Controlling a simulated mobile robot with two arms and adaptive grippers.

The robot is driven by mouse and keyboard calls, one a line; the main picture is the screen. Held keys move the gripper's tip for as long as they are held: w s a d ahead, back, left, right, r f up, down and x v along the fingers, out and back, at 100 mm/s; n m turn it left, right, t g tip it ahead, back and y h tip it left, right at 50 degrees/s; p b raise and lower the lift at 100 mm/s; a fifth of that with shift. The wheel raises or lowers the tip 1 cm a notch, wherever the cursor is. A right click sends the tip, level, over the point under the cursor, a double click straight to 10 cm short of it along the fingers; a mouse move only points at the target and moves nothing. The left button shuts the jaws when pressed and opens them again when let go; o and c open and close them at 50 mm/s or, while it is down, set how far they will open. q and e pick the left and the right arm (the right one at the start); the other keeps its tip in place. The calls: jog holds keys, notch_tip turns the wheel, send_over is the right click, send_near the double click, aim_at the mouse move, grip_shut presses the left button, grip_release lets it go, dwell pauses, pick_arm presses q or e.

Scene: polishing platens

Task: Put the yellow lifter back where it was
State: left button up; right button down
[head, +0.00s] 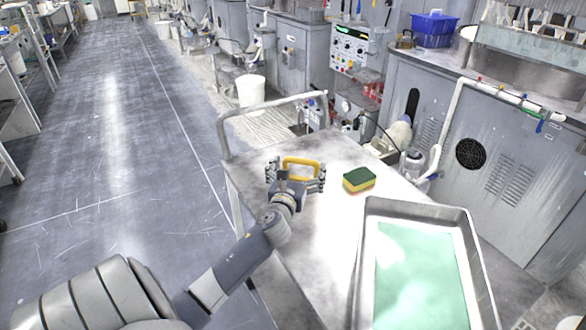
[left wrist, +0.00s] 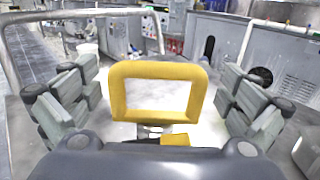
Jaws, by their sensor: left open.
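The yellow lifter (head: 300,160) has a rounded rectangular handle and stands upright at the metal cart top (head: 335,150). My left gripper (head: 296,172) is at the lifter, its fingers spread to either side of the handle. In the left wrist view, the handle (left wrist: 157,70) is in the middle between the open fingers, with a visible gap on each side. A small yellow part shows below the handle there. The lifter's lower part is mostly hidden by my gripper. My right gripper is not in view.
A green and yellow sponge (head: 359,179) lies on the cart to the right of the lifter. A metal tray (head: 362,245) with green liquid stands at the cart's front right. A rail (head: 270,104) rises at the cart's far side. The floor at left is clear.

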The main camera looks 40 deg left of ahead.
pick_arm(q)
jog(key=v, duration=0.9)
jog(key=shift+s, duration=0.3)
jog(key=shift+d+r, duration=0.1)
